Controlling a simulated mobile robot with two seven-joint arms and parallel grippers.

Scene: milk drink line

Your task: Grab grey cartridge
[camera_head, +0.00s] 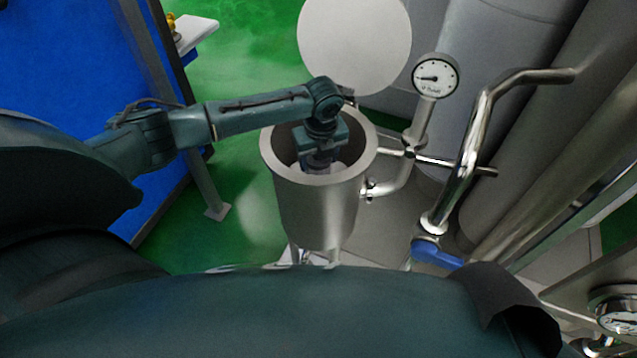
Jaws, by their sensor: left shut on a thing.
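My left gripper (319,163) reaches down into the open mouth of a steel cylindrical vessel (318,212). Its fingertips are mostly hidden by my own wrist and the vessel's rim. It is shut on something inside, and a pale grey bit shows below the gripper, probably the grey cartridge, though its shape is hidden. My right gripper is not in view.
A round white lid (354,45) stands open behind the vessel. A pressure gauge (435,76), steel pipes (470,150) and a blue valve handle (436,254) crowd the right side. A blue panel (70,60) is at left. Green floor (240,60) lies between.

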